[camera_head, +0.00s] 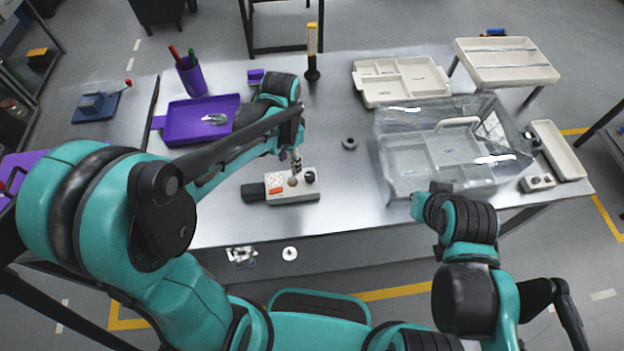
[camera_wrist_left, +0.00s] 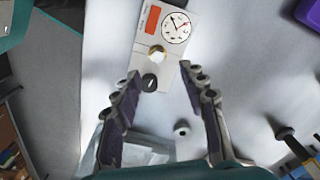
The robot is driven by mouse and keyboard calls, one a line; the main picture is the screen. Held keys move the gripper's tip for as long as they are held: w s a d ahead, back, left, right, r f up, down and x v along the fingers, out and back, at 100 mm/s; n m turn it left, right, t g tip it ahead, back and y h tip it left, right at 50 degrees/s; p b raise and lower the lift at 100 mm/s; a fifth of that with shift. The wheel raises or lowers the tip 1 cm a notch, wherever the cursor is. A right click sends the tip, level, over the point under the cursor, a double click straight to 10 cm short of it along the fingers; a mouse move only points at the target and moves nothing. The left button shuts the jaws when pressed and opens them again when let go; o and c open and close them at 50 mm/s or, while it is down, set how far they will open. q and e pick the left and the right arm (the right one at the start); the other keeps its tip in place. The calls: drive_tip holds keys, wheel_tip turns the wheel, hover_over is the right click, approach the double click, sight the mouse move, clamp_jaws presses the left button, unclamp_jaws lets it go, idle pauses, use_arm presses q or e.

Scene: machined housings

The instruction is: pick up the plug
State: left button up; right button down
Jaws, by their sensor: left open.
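A light test block (camera_head: 300,193) with a dial and an orange label lies on the table, and it also shows in the left wrist view (camera_wrist_left: 172,30). A small brass-coloured piece (camera_wrist_left: 157,54) and a black round knob (camera_wrist_left: 149,82) stand on it. A dark ring-like round part (camera_head: 349,143) lies apart on the table, also in the left wrist view (camera_wrist_left: 182,128). I cannot tell for sure which is the plug. My left gripper (camera_head: 296,158) is open and empty above the block; its fingertips (camera_wrist_left: 159,73) are either side of the knob's line. My right gripper's fingers are not clear.
A purple tray (camera_head: 178,132) lies left and a purple pen cup (camera_head: 191,80) stands behind it. A yellow-topped post (camera_head: 312,45) stands at the back. The table middle is mostly clear.

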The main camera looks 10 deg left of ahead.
sight(291, 180)
use_arm(q)
drive_tip(key=shift+d+f, duration=0.1)
drive_tip(key=shift+f, duration=0.35)
wheel_tip(291, 180, down, 7)
drive_tip(key=b, duration=0.3)
drive_tip(key=shift+s, duration=0.15)
clamp_jaws()
